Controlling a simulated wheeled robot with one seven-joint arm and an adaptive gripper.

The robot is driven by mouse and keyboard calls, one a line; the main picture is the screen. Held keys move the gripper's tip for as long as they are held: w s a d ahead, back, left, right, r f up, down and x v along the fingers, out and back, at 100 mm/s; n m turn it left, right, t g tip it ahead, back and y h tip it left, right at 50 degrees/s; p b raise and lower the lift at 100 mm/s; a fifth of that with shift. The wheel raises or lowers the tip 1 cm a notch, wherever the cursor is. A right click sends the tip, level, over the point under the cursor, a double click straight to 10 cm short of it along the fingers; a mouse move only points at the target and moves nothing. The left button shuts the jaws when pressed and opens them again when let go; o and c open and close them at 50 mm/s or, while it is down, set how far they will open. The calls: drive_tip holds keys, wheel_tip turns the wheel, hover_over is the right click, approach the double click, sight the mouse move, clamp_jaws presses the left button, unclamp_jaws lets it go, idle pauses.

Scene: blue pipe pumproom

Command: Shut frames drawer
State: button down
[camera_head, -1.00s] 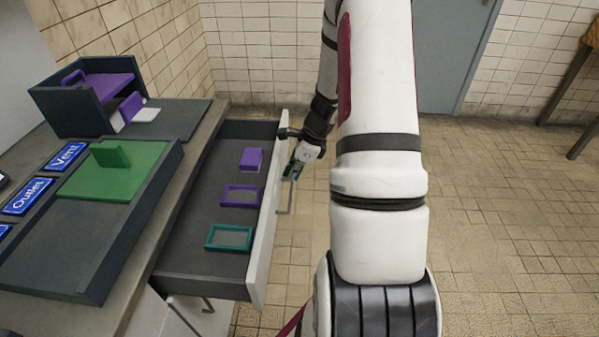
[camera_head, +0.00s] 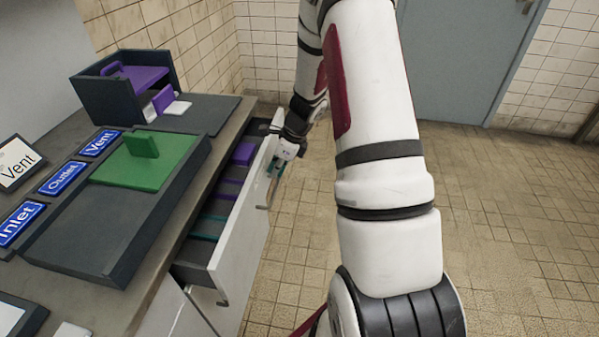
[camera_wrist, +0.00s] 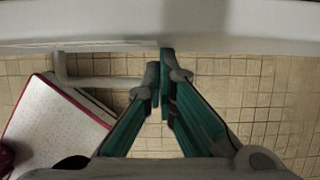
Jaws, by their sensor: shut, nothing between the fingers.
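The frames drawer (camera_head: 238,242) is partly open, with a white front and a dark inside. Inside it I see a purple block (camera_head: 243,154) and parts of purple and teal frames (camera_head: 206,227); the drawer front hides much of them. My gripper (camera_head: 275,172) is at the outer side of the drawer front, near its far end, by the bar handle (camera_head: 262,200). In the wrist view my gripper (camera_wrist: 160,85) has its teal fingers together and empty, the tips at the white drawer front (camera_wrist: 230,20). The handle (camera_wrist: 100,82) lies left of the fingers.
The counter above the drawer holds a dark tray (camera_head: 75,235) with a green plate (camera_head: 145,165), a dark box (camera_head: 105,100) with purple parts, and blue Vent, Outlet and Inlet signs (camera_head: 62,178). Open tiled floor (camera_head: 520,230) lies to the right.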

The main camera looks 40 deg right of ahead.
drive_tip(key=w+a, duration=0.4)
drive_tip(key=w, duration=0.1)
drive_tip(key=w+a, duration=0.2)
drive_tip(key=w, duration=0.1)
drive_tip(key=shift+w+a, duration=0.25)
drive_tip(key=shift+a, duration=0.05)
